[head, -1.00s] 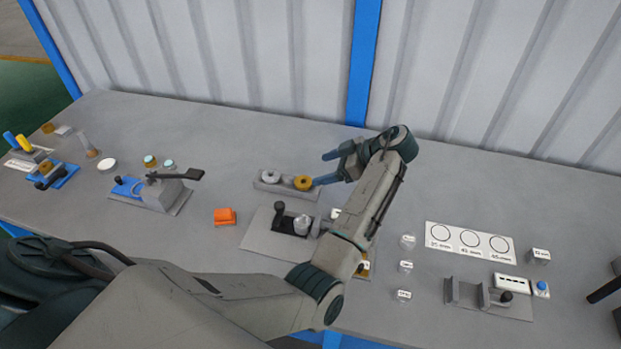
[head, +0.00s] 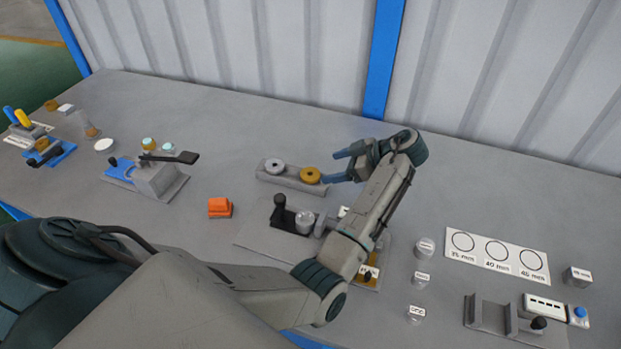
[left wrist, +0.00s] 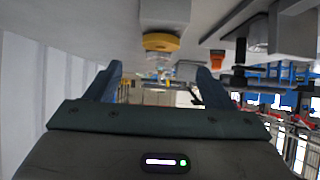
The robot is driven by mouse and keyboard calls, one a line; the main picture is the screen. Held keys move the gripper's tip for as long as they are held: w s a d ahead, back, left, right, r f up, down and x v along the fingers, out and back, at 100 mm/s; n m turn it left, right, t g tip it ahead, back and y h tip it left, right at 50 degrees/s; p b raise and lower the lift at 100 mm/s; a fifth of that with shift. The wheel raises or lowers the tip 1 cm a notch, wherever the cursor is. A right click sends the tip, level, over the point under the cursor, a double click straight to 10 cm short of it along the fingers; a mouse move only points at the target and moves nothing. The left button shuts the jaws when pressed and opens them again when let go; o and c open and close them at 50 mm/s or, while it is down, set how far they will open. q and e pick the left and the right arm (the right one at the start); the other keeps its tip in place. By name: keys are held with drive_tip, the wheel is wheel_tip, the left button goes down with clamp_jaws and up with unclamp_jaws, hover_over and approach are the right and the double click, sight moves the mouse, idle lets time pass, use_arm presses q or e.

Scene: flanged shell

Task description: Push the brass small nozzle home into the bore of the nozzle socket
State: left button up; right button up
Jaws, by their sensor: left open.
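A round brass piece (head: 310,175), seemingly the small nozzle, sits at the right end of a low grey block (head: 290,183). A grey ring (head: 274,166) sits at its left end. I cannot tell for sure which part is the nozzle socket or how deep the brass piece sits. My left gripper (head: 333,167) is open and empty just right of the brass piece, its nearer finger close to it; contact cannot be told. In the left wrist view, the brass piece (left wrist: 161,41) shows beyond the open jaws (left wrist: 158,85). My right gripper is not in view.
A fixture with a black knob (head: 279,202) and clear cylinder (head: 305,221) stands in front of the block, partly behind my left arm. An orange block (head: 219,208) is to its left. A blue-and-grey lever fixture (head: 152,177) stands further left. The table behind the block is clear.

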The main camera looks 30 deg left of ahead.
sight(310, 173)
use_arm(q)
drive_tip(key=shift+p+x, duration=0.3)
drive_tip(key=shift+x, duration=0.6)
drive_tip(key=p+x, duration=0.2)
drive_tip(key=x, duration=0.2)
drive_tip(key=shift+s+f+p, duration=0.1)
drive_tip(key=shift+f+p, duration=0.15)
drive_tip(key=shift+p, duration=0.05)
drive_tip(key=shift+a+f, duration=0.3)
drive_tip(key=shift+c, duration=0.4)
drive_tip(key=c, duration=1.1)
drive_tip(key=shift+r, duration=0.15)
drive_tip(key=shift+c, duration=0.2)
